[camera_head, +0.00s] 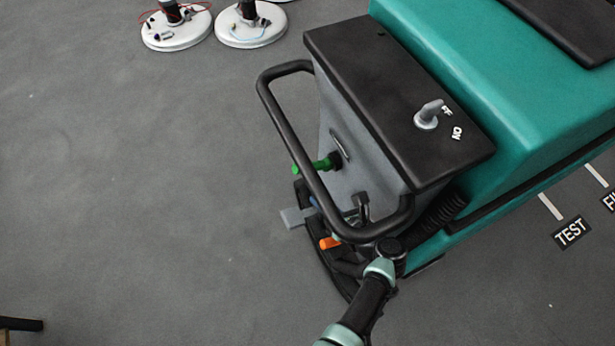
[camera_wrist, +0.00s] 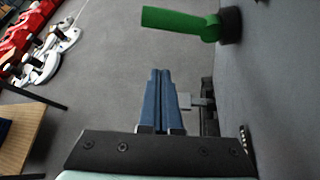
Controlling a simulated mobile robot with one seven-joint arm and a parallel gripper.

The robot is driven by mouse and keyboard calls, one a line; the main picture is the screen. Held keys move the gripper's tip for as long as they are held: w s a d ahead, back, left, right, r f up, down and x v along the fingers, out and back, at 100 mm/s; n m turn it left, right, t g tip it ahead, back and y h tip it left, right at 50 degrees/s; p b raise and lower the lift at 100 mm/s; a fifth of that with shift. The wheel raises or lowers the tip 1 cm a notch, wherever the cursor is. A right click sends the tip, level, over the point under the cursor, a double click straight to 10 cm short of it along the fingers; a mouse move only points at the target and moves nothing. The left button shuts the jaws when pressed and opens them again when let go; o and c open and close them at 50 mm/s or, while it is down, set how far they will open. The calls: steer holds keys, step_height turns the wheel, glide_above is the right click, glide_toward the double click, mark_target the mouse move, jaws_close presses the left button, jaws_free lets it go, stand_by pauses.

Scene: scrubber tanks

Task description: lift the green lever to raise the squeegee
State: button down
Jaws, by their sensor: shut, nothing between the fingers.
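The green lever (camera_head: 314,165) sticks out to the left from the grey rear panel of the scrubber, inside the loop of the black handlebar. In the wrist view the green lever (camera_wrist: 180,22) lies at the top, its dark hub on the grey panel. My gripper (camera_wrist: 160,74) has its blue fingers together, empty, below and apart from the lever in that picture. In the head view a little blue of the gripper (camera_head: 314,201) shows below the lever, mostly hidden by the handlebar. The black curved squeegee (camera_head: 333,272) is low behind the machine, partly covered by my arm.
The black handlebar (camera_head: 287,127) loops around the panel, close to my arm. A grey pedal (camera_head: 295,217) and an orange knob (camera_head: 329,243) sit below the lever. A grey key switch (camera_head: 428,115) is on the black top.

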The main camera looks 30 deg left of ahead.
steer(key=shift+v, duration=1.6)
steer(key=shift+f, duration=0.1)
